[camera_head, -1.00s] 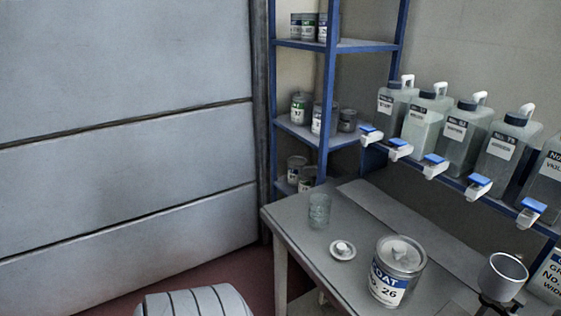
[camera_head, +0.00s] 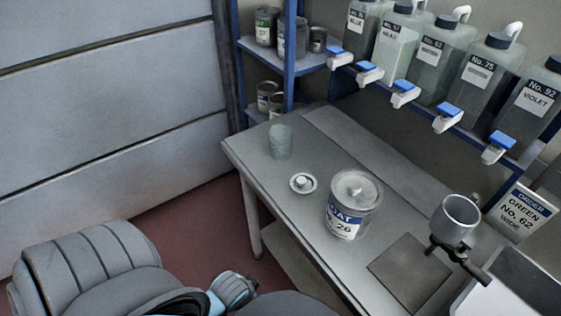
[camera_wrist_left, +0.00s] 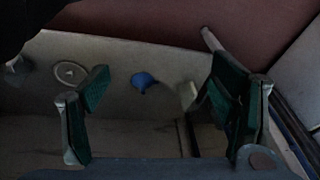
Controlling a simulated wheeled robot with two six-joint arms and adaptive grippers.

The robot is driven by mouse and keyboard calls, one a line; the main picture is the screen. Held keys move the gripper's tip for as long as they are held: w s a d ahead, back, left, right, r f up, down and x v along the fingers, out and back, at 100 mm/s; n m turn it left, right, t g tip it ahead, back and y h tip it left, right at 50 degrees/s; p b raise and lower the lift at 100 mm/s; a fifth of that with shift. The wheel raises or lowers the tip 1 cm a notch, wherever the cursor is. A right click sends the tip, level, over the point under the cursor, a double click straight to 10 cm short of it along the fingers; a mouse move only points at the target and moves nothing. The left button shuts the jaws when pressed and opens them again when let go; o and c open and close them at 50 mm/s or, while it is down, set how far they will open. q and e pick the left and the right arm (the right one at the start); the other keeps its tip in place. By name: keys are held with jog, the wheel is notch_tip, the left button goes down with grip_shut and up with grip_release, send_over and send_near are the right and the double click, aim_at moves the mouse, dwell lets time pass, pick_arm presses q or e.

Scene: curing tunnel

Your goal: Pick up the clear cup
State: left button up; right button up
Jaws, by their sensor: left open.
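The clear cup (camera_head: 280,142) stands upright on the grey table near its far left end in the head view. A small round white lid-like piece (camera_head: 302,183) lies near it, and a labelled can (camera_head: 353,205) stands to the right. My left gripper (camera_wrist_left: 160,80) is open in the left wrist view, with its green-padded fingers wide apart. The tabletop shows beyond them. A blue spot (camera_wrist_left: 143,82) and a pale shape (camera_wrist_left: 188,95) show between the fingers; I cannot tell whether either is the cup. Neither gripper shows in the head view.
Dispenser bottles with blue-levered taps (camera_head: 403,93) line a shelf along the table's back. The shelf rack (camera_head: 289,60) stands behind the cup.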

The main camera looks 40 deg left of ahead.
pick_arm(q)
jog(key=w+a+r+m+t+y, duration=0.1)
jog(key=w+a+r+m+t, duration=0.15)
jog(key=r, duration=0.75)
jog(key=m+t+y, duration=0.8)
jog(key=m+t, duration=0.1)
jog(key=m, duration=1.6)
send_near(280, 141)
jog(key=shift+w+a+m+t, duration=0.1)
jog(key=shift+w+m+t, duration=0.1)
jog(key=shift+w, duration=0.3)
jog(key=shift+w+a+m+t, duration=0.1)
jog(key=shift+w+m, duration=0.05)
jog(key=shift+w, duration=0.4)
jog(key=shift+y, duration=0.3)
jog(key=x, duration=0.3)
jog(key=b+x, duration=0.1)
jog(key=x, duration=0.3)
jog(key=f+x, duration=0.1)
jog(key=x, duration=0.3)
jog(key=shift+s+a+b, duration=0.25)
jog(key=shift+b, duration=0.05)
jog(key=shift+w+a, duration=0.15)
jog(key=shift+r, duration=0.1)
jog(key=c, duration=1.1)
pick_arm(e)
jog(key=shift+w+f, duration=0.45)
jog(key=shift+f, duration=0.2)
